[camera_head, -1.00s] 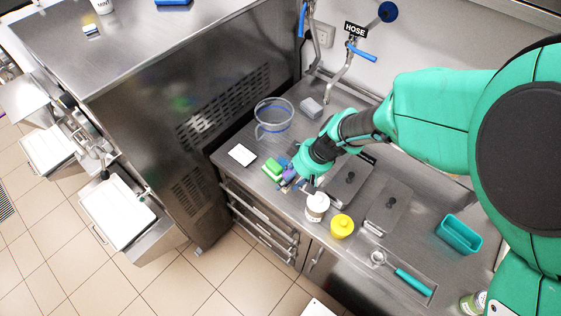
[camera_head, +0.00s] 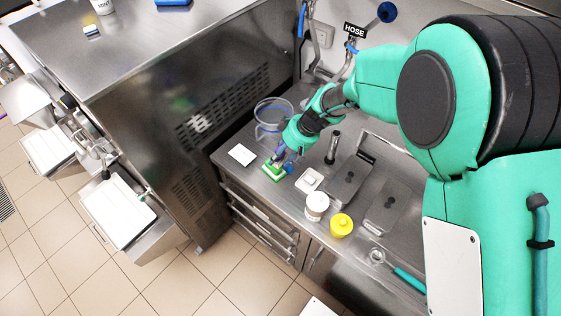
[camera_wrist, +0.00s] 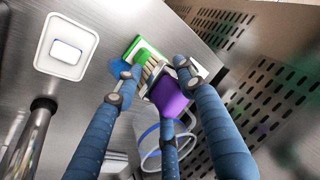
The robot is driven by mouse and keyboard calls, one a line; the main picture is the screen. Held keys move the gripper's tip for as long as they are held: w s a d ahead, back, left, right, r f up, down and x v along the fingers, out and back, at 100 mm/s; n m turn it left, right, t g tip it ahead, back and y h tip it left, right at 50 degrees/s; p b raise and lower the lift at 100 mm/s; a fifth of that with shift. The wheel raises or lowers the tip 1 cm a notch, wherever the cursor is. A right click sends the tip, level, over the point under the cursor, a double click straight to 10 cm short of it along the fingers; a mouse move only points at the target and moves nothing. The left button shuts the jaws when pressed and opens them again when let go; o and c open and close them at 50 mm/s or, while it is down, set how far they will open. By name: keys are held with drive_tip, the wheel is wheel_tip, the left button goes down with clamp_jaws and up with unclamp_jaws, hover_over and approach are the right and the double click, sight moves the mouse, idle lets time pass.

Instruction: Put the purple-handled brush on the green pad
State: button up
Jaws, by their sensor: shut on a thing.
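The purple-handled brush shows in the wrist view as a purple handle (camera_wrist: 169,97) with cream bristles (camera_wrist: 150,70). My gripper (camera_wrist: 158,88) has its blue fingers around the handle and is shut on it. The green pad (camera_head: 266,172) lies on the steel counter in the head view, and my gripper (camera_head: 280,157) is directly above it. In the wrist view the bristles overlap the green pad (camera_wrist: 137,46); whether they touch it I cannot tell. In the head view the brush is mostly hidden by my gripper.
A blue sponge (camera_head: 288,167) lies right beside the pad. A white dish (camera_head: 309,181), a white tub (camera_head: 317,205), a yellow-capped container (camera_head: 341,226) and a clear jug (camera_head: 272,112) stand around. The tall steel cabinet is close on the left.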

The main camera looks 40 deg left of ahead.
sight(284, 158)
drive_tip(key=shift+f, duration=1.75)
drive_tip(key=shift+f, duration=0.1)
drive_tip(key=o, duration=1.2)
drive_tip(key=v, duration=1.2)
